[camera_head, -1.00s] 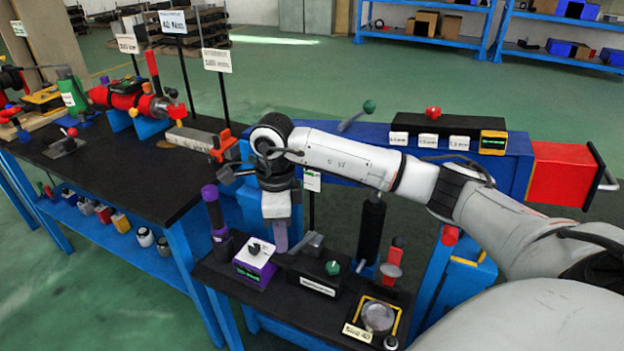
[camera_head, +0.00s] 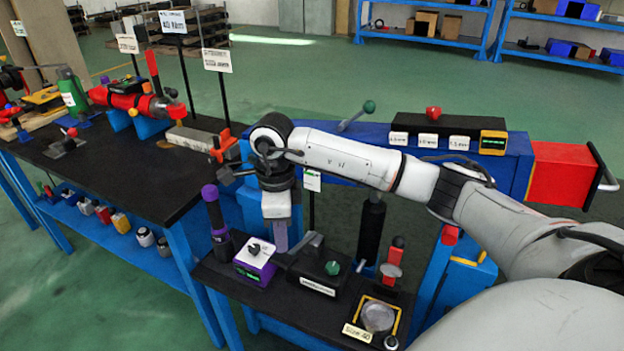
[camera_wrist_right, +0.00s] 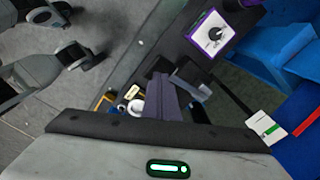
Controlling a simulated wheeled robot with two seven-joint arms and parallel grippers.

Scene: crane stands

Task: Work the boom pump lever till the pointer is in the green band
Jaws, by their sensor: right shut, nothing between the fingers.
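My right gripper (camera_head: 281,240) points down just left of the grey lever, shut and empty. In the right wrist view the shut fingers (camera_wrist_right: 165,98) overlap the lever (camera_wrist_right: 190,86) in the picture; contact cannot be told. A white tag with a green band (camera_wrist_right: 268,126) shows there; no pointer can be made out. My left gripper is out of view.
A purple box with a black knob (camera_head: 255,261) and a dark purple-topped handle (camera_head: 215,225) stand left of the gripper. A round dish (camera_head: 377,317) and a red paddle (camera_head: 393,258) are to the right. A blue beam (camera_head: 350,140) lies behind my arm.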

